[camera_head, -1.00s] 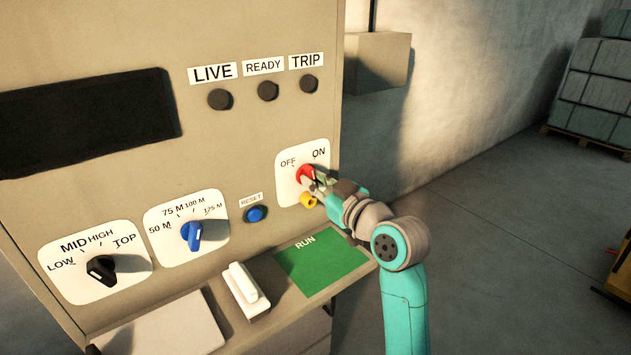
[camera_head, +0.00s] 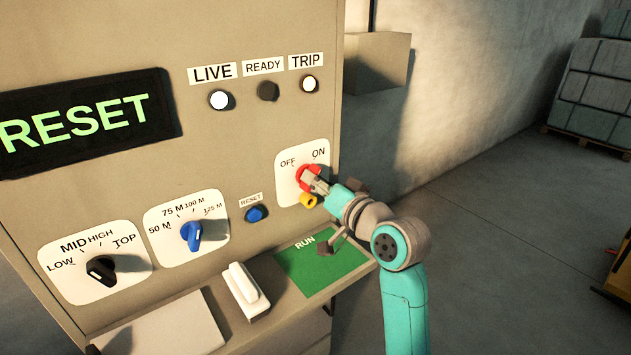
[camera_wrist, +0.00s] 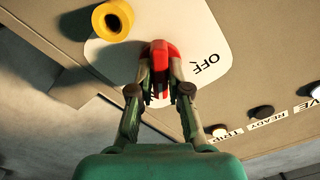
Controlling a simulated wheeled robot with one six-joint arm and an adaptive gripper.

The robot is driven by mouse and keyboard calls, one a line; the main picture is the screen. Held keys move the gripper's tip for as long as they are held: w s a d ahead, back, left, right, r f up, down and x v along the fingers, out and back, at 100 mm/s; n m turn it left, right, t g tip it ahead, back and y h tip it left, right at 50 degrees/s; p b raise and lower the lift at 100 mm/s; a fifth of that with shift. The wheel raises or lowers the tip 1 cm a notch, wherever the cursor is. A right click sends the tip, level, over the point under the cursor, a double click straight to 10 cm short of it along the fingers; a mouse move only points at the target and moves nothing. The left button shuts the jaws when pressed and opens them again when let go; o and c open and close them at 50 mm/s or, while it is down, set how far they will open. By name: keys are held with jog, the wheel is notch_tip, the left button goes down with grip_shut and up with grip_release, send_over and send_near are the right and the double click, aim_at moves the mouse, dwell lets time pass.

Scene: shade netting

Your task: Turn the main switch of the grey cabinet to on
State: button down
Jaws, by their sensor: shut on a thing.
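The grey cabinet (camera_head: 240,130) fills the left and middle of the head view. Its main switch is a red knob (camera_head: 309,177) on a white plate marked OFF and ON, at the right of the panel. My gripper (camera_head: 313,181) is shut on the red knob, and its fingers hide part of it. In the wrist view the red knob (camera_wrist: 159,62) stands between the two fingertips, with OFF legible on the plate. A yellow part (camera_head: 308,200) sits just below the knob. The display (camera_head: 80,120) reads RESET in green. The LIVE lamp (camera_head: 221,99) and TRIP lamp (camera_head: 309,84) are lit white; the READY lamp (camera_head: 268,91) is dark.
A blue reset button (camera_head: 256,214), a blue range knob (camera_head: 191,235) and a black knob (camera_head: 101,270) are left of my gripper. A ledge below carries a white block (camera_head: 246,289) and a green RUN area (camera_head: 318,265). Open floor lies to the right.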

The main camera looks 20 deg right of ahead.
jog(key=shift+m, duration=0.7)
jog(key=c, duration=1.1)
grip_release()
jog(key=v, duration=1.2)
